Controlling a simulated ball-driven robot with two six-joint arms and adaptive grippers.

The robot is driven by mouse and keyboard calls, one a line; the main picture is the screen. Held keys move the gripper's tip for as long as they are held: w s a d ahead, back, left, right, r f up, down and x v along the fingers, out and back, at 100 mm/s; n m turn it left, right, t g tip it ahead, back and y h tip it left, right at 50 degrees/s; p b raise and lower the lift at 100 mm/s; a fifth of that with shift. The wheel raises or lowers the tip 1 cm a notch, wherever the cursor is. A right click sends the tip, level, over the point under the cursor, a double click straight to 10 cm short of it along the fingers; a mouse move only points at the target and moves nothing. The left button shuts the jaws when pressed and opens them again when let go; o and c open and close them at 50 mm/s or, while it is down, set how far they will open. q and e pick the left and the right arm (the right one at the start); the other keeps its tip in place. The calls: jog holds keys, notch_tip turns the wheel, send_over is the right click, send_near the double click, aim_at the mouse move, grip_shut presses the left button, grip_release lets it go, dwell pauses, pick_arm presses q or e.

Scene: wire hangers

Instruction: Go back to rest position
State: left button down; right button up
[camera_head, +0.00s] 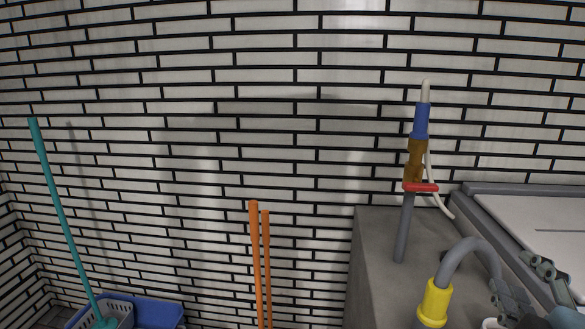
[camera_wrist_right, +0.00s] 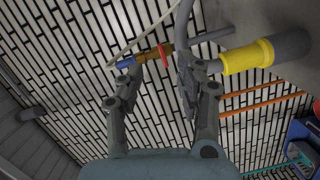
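My right gripper (camera_head: 528,285) is at the lower right of the head view, beside a grey curved pipe with a yellow collar. In the right wrist view its two fingers (camera_wrist_right: 160,62) stand apart with nothing held between them. The head view shows this tool (camera_head: 420,122) upright on a grey post. My left gripper is not in view. No hanger is visible.
The grey pipe's yellow collar (camera_head: 434,302) is close to the right gripper. A grey block (camera_head: 376,260) and a white-topped unit (camera_head: 540,220) stand right. Orange poles (camera_head: 255,250), a teal pole (camera_head: 60,210) and a blue bin (camera_head: 158,312) are left, before a brick wall.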

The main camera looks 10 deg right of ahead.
jog(key=s+d+f+m+g+h, duration=0.1)
jog(key=s+d+f+m+g, duration=0.2)
jog(key=d+m, duration=0.15)
jog(key=s+a+f+m+g+y, duration=0.5)
jog(key=s+a+f+g+y, duration=0.25)
jog(key=s+a+g, duration=0.2)
jog(key=s+d+f+g+b, duration=0.1)
jog(key=s+d+f, duration=0.1)
jog(key=f, duration=1.3)
jog(key=s+d+f+b, duration=0.1)
jog(key=s+f, duration=0.1)
jog(key=f, duration=1.3)
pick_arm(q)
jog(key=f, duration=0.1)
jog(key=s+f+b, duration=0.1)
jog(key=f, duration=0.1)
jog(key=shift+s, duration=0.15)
pick_arm(e)
jog(key=s+f+g, duration=0.1)
jog(key=s+f, duration=1.5)
jog(key=s, duration=0.1)
jog(key=shift+d, duration=0.45)
jog(key=shift+s, duration=0.15)
